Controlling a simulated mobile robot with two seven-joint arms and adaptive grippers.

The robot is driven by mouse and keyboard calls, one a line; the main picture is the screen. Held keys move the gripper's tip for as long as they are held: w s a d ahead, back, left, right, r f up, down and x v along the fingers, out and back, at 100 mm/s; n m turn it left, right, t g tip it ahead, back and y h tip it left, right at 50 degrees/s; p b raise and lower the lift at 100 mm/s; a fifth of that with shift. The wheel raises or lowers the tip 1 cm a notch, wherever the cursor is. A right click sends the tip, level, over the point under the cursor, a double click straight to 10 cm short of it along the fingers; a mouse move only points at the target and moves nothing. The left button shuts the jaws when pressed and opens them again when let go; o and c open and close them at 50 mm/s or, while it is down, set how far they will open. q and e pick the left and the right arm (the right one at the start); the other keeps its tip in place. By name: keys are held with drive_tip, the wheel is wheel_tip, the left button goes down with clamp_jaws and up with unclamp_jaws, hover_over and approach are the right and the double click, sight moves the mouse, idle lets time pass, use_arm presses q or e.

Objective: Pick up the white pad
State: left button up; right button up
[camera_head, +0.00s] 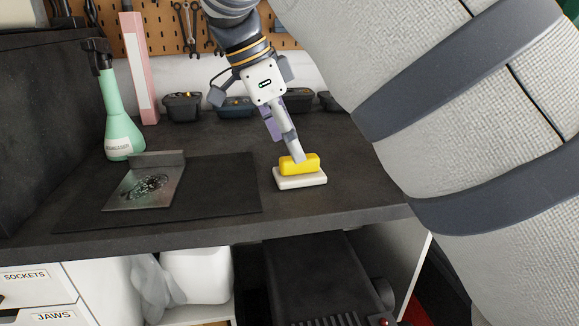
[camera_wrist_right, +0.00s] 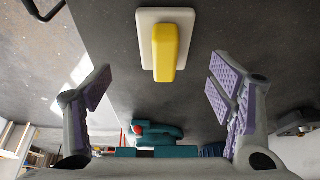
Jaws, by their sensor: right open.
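The white pad (camera_head: 301,181) lies flat on the dark bench top, near the front edge. A yellow block-like grip (camera_head: 300,164) sits on top of it. In the right wrist view the white pad (camera_wrist_right: 146,42) and its yellow grip (camera_wrist_right: 167,48) are ahead of the fingertips, roughly centred between them. My right gripper (camera_wrist_right: 160,88) is open and empty, its purple-lined fingers spread wide. In the head view the right gripper (camera_head: 283,132) comes down from behind, and one finger overlaps the yellow grip; I cannot tell if it touches. My left gripper is not in view.
A dark mat (camera_head: 225,185) with a metal plate (camera_head: 146,186) lies left of the pad. A green spray bottle (camera_head: 118,125) and a pink-edged box (camera_head: 139,70) stand farther left. Small dark bins (camera_head: 183,107) line the back. My large arm link covers the right side.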

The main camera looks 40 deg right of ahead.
sight(299, 168)
drive_tip(key=x, duration=0.6)
drive_tip(key=shift+w+d, duration=0.15)
drive_tip(key=shift+w, duration=0.1)
drive_tip(key=c, duration=1.2)
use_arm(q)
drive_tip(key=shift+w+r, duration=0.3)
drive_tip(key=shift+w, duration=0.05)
use_arm(e)
drive_tip(key=shift+r, duration=0.1)
drive_tip(key=shift+c, duration=0.2)
